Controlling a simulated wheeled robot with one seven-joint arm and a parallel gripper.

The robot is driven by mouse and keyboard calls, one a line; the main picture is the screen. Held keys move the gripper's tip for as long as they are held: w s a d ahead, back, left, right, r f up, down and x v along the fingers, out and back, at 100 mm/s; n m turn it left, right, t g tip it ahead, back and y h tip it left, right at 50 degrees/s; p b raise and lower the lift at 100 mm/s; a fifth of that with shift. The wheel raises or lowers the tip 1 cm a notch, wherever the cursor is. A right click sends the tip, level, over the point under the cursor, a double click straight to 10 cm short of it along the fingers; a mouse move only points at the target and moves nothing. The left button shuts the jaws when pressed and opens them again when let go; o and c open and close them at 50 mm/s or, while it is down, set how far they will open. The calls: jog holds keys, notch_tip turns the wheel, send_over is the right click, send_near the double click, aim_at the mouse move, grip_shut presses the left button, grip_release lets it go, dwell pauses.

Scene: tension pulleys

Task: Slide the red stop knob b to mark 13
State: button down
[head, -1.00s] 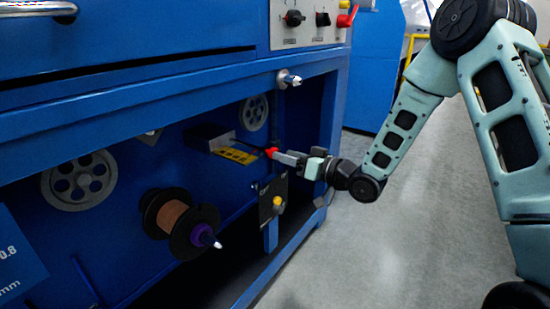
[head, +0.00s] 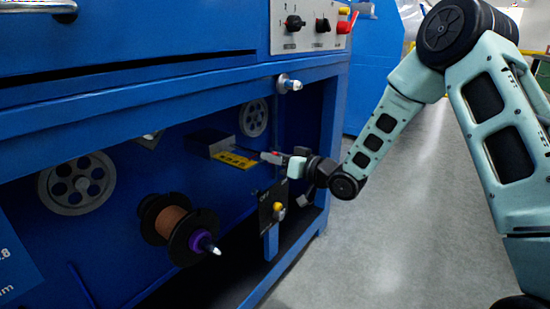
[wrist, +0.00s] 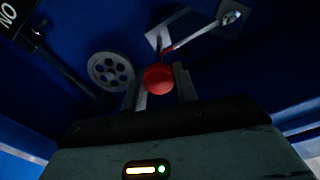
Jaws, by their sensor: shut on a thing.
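The red stop knob (wrist: 159,79) sits between the two fingers of my gripper (wrist: 160,88) in the wrist view, and the fingers are shut on it. In the head view my gripper (head: 271,157) is at the right end of the yellow scale plate (head: 236,160), inside the machine's lower bay. Only a small bit of the red knob (head: 276,153) shows there, mostly hidden by the fingers. The marks on the scale are too small to read, so I cannot tell which mark the knob is at.
A copper wire spool (head: 178,224) stands out at the lower left. A dark panel with a yellow knob (head: 279,208) hangs just below my gripper. Grey pulleys (head: 77,183) are on the back wall. The blue frame beam (head: 180,99) runs above my gripper. Open floor lies to the right.

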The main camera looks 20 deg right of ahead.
jog(key=x, duration=0.5)
jog(key=c, duration=1.1)
grip_release()
jog(key=shift+p, duration=0.3)
jog(key=p+v, duration=0.4)
jog(key=v, duration=1.3)
jog(key=shift+s+d, duration=0.15)
jog(key=shift+s, duration=0.1)
